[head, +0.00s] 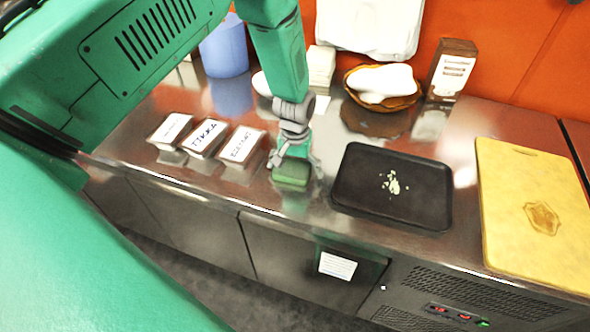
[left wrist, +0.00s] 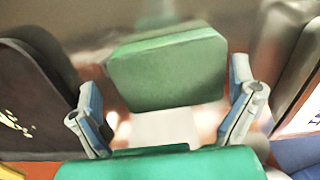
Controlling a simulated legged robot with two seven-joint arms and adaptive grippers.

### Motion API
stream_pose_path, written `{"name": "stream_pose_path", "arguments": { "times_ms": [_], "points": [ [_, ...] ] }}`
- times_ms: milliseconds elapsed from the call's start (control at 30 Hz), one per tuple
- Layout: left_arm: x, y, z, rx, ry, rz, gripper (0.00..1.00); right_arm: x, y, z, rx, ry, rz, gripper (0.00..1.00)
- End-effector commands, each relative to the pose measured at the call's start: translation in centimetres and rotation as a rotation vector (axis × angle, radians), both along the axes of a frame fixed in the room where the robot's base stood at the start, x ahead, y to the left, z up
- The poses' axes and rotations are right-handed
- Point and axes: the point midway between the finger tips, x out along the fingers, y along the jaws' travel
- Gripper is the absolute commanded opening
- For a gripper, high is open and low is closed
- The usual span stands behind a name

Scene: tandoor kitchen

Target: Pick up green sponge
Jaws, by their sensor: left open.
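The green sponge (head: 291,174) lies on the steel counter near its front edge, left of the black tray. My left gripper (head: 292,160) is right above it, pointing down, with its fingers apart. In the left wrist view the sponge (left wrist: 168,68) is a green block ahead of the open fingers (left wrist: 165,112). One finger shows on each side of that view, and neither is seen pressing on the sponge. My right gripper is not in view.
The black tray (head: 360,205) with pale crumbs is close on the right. Several labelled containers (head: 242,145) stand close on the left. A yellow cutting board (head: 500,228), a basket (head: 410,101), a brown box (head: 452,68) and a blue container (head: 224,50) stand farther off.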

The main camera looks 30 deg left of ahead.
Motion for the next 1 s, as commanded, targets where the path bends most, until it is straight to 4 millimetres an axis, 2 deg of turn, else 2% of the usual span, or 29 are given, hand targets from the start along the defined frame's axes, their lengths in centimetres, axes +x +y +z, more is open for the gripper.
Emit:
{"name": "stream_pose_path", "arguments": {
  "times_ms": [67,100,133,267,667,833,1000],
  "points": [
    [0.0,0.2,-0.1,-0.002,0.000,0.002,1.00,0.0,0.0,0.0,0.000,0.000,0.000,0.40],
    [0.0,0.3,-0.1,-0.002,0.000,0.002,0.88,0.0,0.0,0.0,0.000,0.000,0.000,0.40],
    [0.0,0.3,-0.1,-0.003,0.001,0.002,0.82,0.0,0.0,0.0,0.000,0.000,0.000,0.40],
    [0.0,0.5,-0.2,-0.006,0.001,0.002,0.71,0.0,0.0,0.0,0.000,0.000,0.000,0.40],
    [0.0,0.3,0.1,0.000,0.003,0.002,0.71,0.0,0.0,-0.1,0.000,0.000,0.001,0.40],
    [0.1,0.3,1.9,-0.001,0.000,0.002,0.71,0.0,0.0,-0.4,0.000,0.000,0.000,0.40],
    [0.1,0.2,5.3,-0.001,-0.003,0.001,0.71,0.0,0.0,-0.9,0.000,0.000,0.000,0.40]
  ]
}}
